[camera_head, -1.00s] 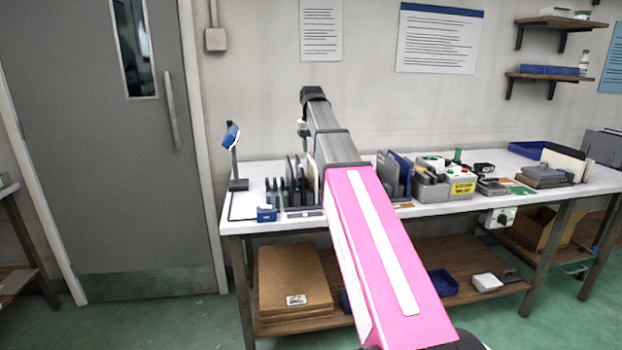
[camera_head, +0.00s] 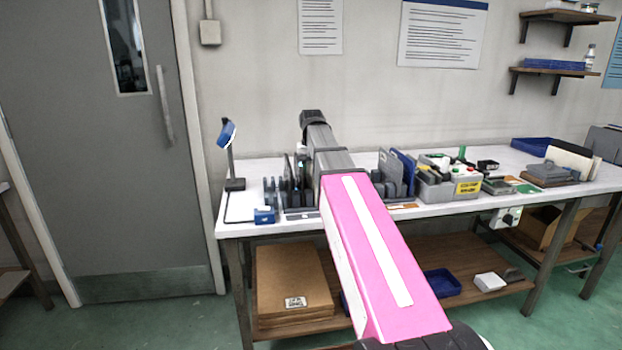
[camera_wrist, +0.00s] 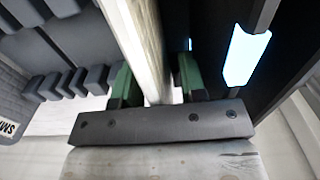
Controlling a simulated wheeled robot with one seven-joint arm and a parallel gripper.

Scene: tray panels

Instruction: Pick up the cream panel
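The cream panel (camera_wrist: 145,45) stands on edge between the two green fingers of my gripper (camera_wrist: 155,85) in the wrist view. One finger is on each side of it. The left finger is close to the panel, and a narrow light gap shows between the panel and the right finger. The gripper looks open around the panel. In the head view my arm hides the panel, and the fingers are down among the upright panels at the rack and hard to make out.
Dark upright rack posts (camera_wrist: 65,80) stand left of the panel in the wrist view. A dark panel with a bright patch (camera_wrist: 245,55) is close on the right. In the head view, grey and blue panels (camera_head: 400,170) and a grey bin (camera_head: 445,185) stand right of my arm on the white bench.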

